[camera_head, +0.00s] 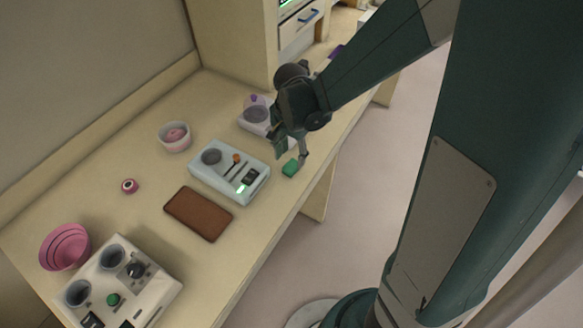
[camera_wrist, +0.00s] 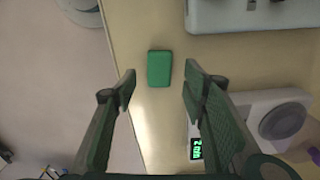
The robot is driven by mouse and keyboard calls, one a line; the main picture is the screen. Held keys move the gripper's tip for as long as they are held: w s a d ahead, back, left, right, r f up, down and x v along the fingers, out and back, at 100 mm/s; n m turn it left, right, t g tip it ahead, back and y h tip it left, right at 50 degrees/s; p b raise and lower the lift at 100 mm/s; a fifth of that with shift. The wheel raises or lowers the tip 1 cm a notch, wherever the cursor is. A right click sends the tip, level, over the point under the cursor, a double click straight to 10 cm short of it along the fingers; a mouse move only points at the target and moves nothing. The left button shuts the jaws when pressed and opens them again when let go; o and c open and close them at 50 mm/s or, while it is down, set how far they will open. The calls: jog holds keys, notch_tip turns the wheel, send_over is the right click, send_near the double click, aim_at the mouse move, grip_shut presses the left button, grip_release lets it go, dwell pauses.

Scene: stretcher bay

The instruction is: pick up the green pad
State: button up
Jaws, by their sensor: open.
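The green pad (camera_head: 291,167) is a small flat block lying on the tabletop near its front edge, right of the pale blue device. In the wrist view the green pad (camera_wrist: 159,68) lies flat, beyond the fingertips and between their lines. My gripper (camera_head: 290,156) hangs just above and beside the pad in the head view. Its two fingers are spread apart with nothing between them, as the wrist view of my gripper (camera_wrist: 158,90) shows. The pad is fully visible in the wrist view.
A pale blue device (camera_head: 230,170) stands left of the pad. A white device (camera_head: 256,114) with a dial is behind my gripper. A brown slab (camera_head: 198,213), a pink-filled bowl (camera_head: 174,137), a pink bowl (camera_head: 65,247) and a control box (camera_head: 118,285) are farther left. The table edge is close to the pad.

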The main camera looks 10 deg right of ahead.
aim_at(291, 165)
jog(key=shift+f, duration=0.1)
jog(key=shift+f, duration=2.55)
jog(key=c, duration=0.9)
